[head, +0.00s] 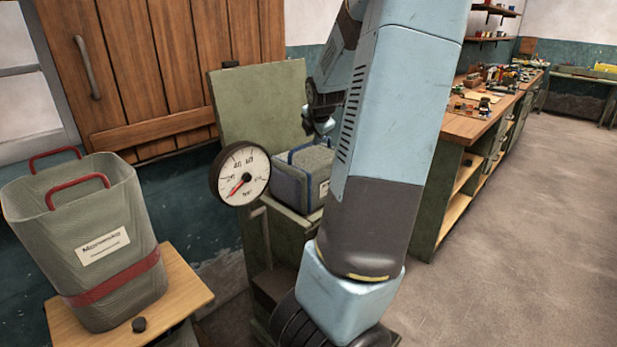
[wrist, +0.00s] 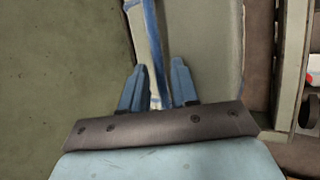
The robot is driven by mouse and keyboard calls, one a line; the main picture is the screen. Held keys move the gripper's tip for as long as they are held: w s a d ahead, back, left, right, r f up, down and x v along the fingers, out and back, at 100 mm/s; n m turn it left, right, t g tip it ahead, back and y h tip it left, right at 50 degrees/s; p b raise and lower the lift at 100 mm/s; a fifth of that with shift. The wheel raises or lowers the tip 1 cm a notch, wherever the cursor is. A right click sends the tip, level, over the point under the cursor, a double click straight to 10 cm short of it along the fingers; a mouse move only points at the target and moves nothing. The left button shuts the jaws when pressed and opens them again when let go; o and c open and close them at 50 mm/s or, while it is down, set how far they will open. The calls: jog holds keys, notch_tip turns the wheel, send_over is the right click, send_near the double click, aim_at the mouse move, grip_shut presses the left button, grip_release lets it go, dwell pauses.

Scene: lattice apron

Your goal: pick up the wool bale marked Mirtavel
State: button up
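A grey bale with blue edging (head: 301,172) sits on a green stand. Its white label is partly cut off by my arm, and I cannot read the name. A taller grey bale with red handles and a red band (head: 98,230) stands at the left; its label starts with "Mo", the rest is unclear. My gripper (head: 320,127) is above the blue-edged bale. In the wrist view its two blue fingers (wrist: 159,66) are apart, with a blue and white strap (wrist: 154,45) running between them. I see no clear grip on the strap.
A round dial gauge (head: 240,173) is in front of the stand, which has an upright green back panel (head: 255,100). The left bale stands on a wooden table (head: 185,290) beside a small dark knob. A cluttered workbench (head: 480,115) is at the right; the floor there is clear.

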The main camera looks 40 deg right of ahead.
aim_at(311, 143)
jog(key=shift+w+d+f, duration=0.15)
jog(key=shift+w+f, duration=0.15)
jog(key=shift+f, duration=0.15)
jog(key=shift+x, duration=2.55)
jog(key=shift+w, duration=0.1)
grip_shut()
